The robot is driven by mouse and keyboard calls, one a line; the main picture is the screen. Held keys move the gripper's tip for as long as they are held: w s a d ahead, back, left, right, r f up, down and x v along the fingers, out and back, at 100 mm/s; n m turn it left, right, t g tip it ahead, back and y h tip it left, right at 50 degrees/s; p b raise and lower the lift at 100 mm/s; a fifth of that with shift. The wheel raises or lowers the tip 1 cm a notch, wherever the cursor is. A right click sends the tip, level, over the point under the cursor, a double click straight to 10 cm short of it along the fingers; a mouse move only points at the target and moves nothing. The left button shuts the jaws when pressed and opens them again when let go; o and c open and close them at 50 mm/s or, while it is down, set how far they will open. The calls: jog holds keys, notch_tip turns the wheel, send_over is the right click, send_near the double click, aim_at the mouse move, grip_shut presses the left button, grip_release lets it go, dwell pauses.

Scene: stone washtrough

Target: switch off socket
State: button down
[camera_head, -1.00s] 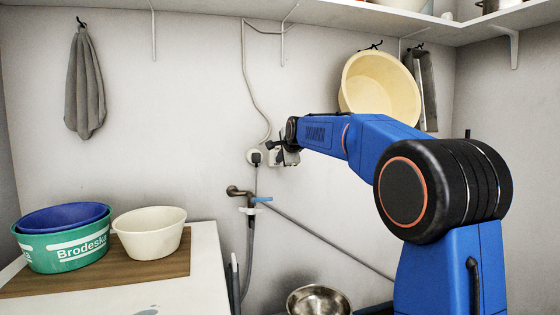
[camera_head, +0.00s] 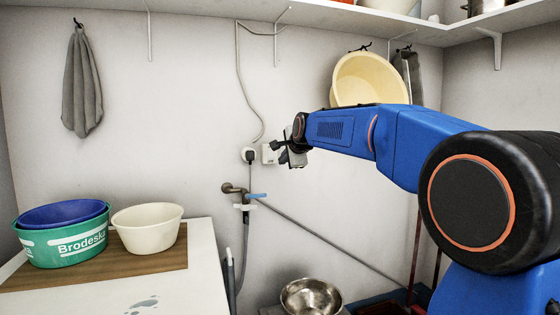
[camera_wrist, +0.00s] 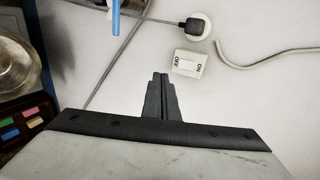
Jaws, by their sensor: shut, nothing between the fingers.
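A round wall socket (camera_wrist: 207,24) with a black plug in it shows in the wrist view, and the plug (camera_head: 250,156) also shows in the head view. Beside it is a small white switch box (camera_wrist: 189,62) marked ON and OFF; it also shows in the head view (camera_head: 269,154). I cannot tell which way its rocker is pressed. My gripper (camera_wrist: 158,76) is shut and empty. Its tips are beside the switch, apart from it in the picture. In the head view my gripper (camera_head: 283,155) is just right of the switch.
A tap (camera_head: 235,189) with a blue handle and hose is below the socket. A grey cable (camera_head: 242,80) runs up the wall. A yellow basin (camera_head: 368,78) hangs at right. A metal bowl (camera_head: 312,297) stands below. Bowls stand on the left counter.

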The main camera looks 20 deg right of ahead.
jog(key=shift+s, duration=0.7)
jog(key=shift+r, duration=0.1)
jog(key=r, duration=0.4)
jog(key=shift+w, duration=0.25)
send_near(271, 159)
jog(key=x, duration=0.5)
jog(key=shift+w+d+f, duration=0.1)
jog(key=shift+w+f, duration=0.2)
jog(key=shift+w, duration=0.25)
